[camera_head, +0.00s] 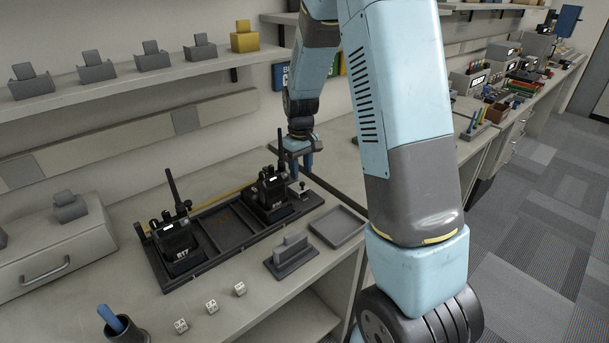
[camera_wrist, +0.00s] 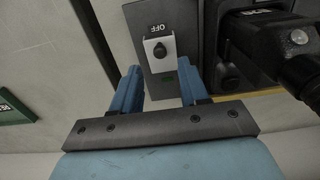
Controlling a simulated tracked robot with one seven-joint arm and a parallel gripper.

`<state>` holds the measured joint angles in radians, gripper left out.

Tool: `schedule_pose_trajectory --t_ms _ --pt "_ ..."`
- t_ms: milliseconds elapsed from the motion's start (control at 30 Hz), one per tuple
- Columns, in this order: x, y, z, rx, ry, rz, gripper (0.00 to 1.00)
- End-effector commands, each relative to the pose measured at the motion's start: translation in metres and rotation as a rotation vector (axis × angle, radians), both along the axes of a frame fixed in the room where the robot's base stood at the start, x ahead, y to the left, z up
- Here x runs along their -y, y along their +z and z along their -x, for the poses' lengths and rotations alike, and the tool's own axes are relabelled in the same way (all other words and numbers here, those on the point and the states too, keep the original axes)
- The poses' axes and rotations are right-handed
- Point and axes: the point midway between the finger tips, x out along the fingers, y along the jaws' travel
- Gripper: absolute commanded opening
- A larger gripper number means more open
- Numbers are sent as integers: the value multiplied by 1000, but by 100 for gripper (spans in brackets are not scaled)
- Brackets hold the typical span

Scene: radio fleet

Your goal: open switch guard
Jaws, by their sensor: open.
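The switch plate (camera_wrist: 145,22) is grey with an upside-down "OFF" label in the wrist view. On it sits a small white switch guard (camera_wrist: 167,41) with a dark round knob or toggle in its middle. In the head view my gripper (camera_head: 301,160) hangs above the small white switch part (camera_head: 303,188) at the charger's right end. Contact cannot be told.
A black radio (camera_head: 268,192) with an antenna stands close left of the switch in the charger tray (camera_head: 205,268). Another radio (camera_head: 176,238) stands at its left end. An empty grey tray (camera_head: 338,228) lies in front. The shelf (camera_head: 130,75) hangs behind.

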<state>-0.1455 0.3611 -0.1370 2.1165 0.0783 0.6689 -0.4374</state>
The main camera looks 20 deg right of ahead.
Motion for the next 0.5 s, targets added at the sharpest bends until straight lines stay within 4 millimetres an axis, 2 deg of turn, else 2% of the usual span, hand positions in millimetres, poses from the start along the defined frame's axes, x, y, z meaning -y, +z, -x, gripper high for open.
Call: schedule_pose_trajectory --t_ms 200,500 --pt "0 -23 0 -1 1 0 44" --pt "1 -29 0 0 0 0 44"
